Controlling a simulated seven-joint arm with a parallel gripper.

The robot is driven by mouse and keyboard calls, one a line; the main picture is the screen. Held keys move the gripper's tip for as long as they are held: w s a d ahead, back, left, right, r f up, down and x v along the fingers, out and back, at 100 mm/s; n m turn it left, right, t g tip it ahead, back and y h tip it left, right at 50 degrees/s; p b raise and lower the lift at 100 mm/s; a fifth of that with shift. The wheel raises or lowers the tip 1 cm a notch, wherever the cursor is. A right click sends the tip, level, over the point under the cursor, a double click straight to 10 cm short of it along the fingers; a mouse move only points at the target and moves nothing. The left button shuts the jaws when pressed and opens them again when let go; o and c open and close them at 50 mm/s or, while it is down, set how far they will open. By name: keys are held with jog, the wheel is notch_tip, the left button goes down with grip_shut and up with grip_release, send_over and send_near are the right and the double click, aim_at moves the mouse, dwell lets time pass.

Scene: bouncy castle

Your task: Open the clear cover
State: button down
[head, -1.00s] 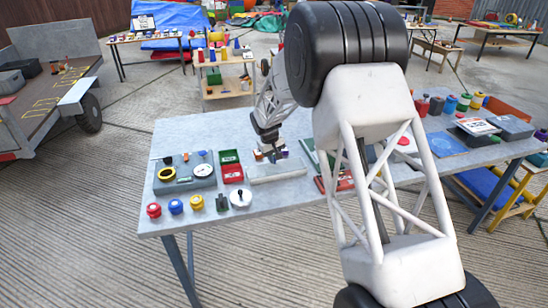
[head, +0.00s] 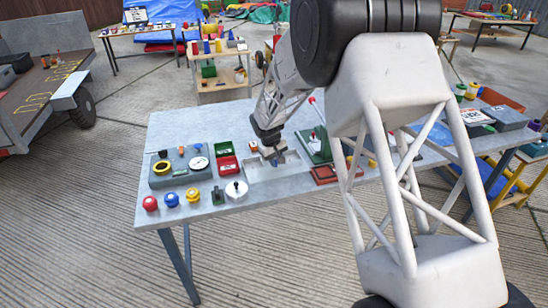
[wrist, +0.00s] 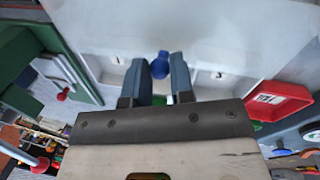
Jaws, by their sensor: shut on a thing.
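A pale grey tray (head: 283,178) lies on the table with a recess in its top. In the wrist view the tray (wrist: 238,58) shows compartments marked 1 and 3. A small blue knob (wrist: 160,65) stands between my fingertips. My gripper (wrist: 160,78) is shut on it, and in the head view my gripper (head: 270,150) is low over the tray. I cannot make out the edges of the clear cover, or whether it is raised. A bit of green shows low between the fingers.
Left of the tray are green and red bins (head: 228,165), a grey panel with a dial (head: 180,170), and a white disc with a black knob (head: 236,190). A green board (head: 317,145) and a dark red block (head: 324,174) are close on the right. My arm hides part of the right side.

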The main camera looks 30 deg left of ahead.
aim_at(272, 168)
jog(key=c, duration=1)
grip_release()
jog(key=r, duration=0.2)
jog(key=s+r, duration=0.1)
jog(key=r, duration=0.4)
jog(key=shift+s+a+r, duration=0.15)
jog(key=shift+a+r, duration=0.2)
jog(key=shift+a, duration=0.05)
jog(key=shift+d, duration=0.1)
